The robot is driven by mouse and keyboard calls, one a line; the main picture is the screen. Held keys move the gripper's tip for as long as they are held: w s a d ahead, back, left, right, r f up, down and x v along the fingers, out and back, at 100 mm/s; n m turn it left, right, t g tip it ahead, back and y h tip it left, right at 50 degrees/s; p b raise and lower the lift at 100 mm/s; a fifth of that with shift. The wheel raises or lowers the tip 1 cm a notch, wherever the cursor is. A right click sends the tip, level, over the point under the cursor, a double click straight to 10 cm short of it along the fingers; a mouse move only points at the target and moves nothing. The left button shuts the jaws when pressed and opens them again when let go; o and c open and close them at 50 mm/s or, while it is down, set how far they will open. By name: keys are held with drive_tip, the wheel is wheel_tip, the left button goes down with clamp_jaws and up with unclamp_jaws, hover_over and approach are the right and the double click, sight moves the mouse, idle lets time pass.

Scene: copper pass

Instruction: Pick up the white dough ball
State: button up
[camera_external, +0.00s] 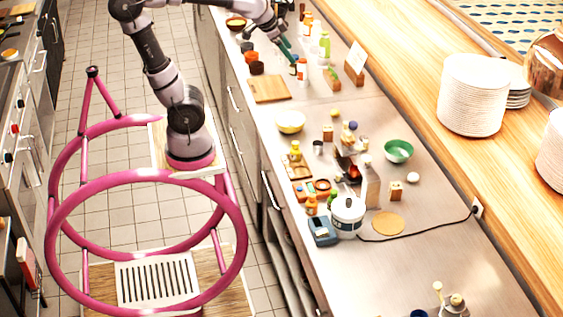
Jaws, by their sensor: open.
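A small white round thing, which looks like the white dough ball (413,177), lies on the steel counter right of the middle, just below and right of a green bowl (398,151). Nothing covers it. My gripper (291,55) is at the top of the picture, over the far part of the counter among bottles and jars. It is open, far from the dough ball, up and to its left. Its fingertips are small here, and I cannot tell whether they touch anything nearby.
A white pot (348,216), a tall box-like item (370,184) and a small wooden block (396,191) stand left of the ball. A tan disc (388,223) and a black cord lie below it. Plate stacks (471,95) stand on the wooden ledge. The lower counter is mostly clear.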

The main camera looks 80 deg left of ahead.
drive_tip(key=w+d+f+n+g, duration=0.1)
drive_tip(key=w+d, duration=0.1)
drive_tip(key=w, duration=0.4)
drive_tip(key=w+d+f+n, duration=0.1)
drive_tip(key=w+d, duration=0.2)
drive_tip(key=w, duration=0.4)
drive_tip(key=n+g+y, duration=0.1)
drive_tip(key=n+g, duration=0.1)
drive_tip(key=n, duration=0.5)
hover_over(414, 174)
drive_tip(key=s+d, duration=0.2)
drive_tip(key=s, duration=0.1)
wheel_tip(414, 174, down, 30)
drive_tip(key=x, duration=0.5)
drive_tip(key=shift+s+d+f, duration=0.1)
drive_tip(key=shift+d, duration=0.1)
drive_tip(key=x, duration=0.5)
drive_tip(key=shift+w+a, duration=0.2)
drive_tip(key=shift+w, duration=0.15)
clamp_jaws()
